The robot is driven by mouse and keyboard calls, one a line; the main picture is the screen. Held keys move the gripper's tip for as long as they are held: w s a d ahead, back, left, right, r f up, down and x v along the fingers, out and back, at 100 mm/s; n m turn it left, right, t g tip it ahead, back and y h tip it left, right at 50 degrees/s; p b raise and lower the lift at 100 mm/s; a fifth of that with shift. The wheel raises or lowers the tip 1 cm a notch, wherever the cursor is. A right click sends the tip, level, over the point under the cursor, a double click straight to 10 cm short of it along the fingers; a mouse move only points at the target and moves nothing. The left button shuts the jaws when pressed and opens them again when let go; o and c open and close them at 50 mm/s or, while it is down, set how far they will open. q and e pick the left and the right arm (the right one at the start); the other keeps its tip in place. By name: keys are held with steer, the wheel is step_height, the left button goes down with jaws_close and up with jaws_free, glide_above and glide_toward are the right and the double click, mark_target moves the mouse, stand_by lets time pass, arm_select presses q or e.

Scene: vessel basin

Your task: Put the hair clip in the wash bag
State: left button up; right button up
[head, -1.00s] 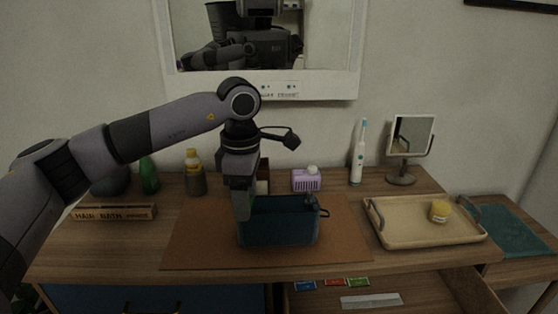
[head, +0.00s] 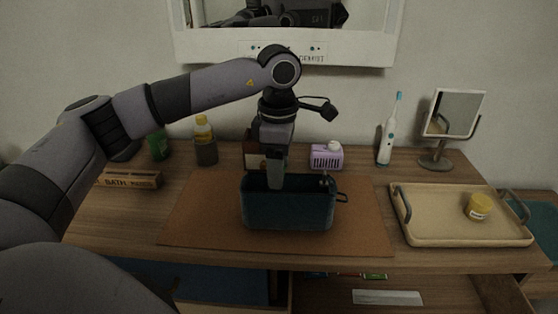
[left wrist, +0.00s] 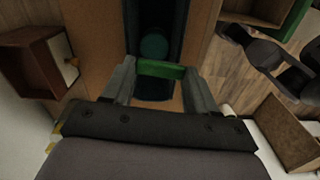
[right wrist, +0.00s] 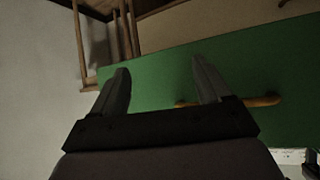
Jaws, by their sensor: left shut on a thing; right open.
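The wash bag (head: 290,212) is a dark teal open-topped bag with a side loop, upright on the brown mat. My left gripper (head: 276,184) points down at the bag's mouth, left of its middle. In the left wrist view my left gripper (left wrist: 161,72) is shut on a small green bar, which I take as the hair clip (left wrist: 161,69). The clip is over the bag's dark opening (left wrist: 153,88); I cannot tell how deep. A round teal thing (left wrist: 154,46) shows inside the bag. My right gripper (right wrist: 160,85) is open and empty before a green panel.
A mirror (head: 455,113), toothbrush (head: 386,140), purple box (head: 327,157) and bottle (head: 205,142) stand behind. The brown mat (head: 345,228) is clear right of the bag. An open drawer (head: 388,298) is below.

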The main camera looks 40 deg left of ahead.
arm_select(q)
steer(key=shift+f+b, duration=0.35)
steer(key=shift+f, duration=0.6)
steer(key=o, duration=1.1)
steer(key=shift+r, duration=0.1)
step_height(320, 180, up, 7)
steer(key=shift+r, duration=0.1)
steer(key=shift+s, duration=0.1)
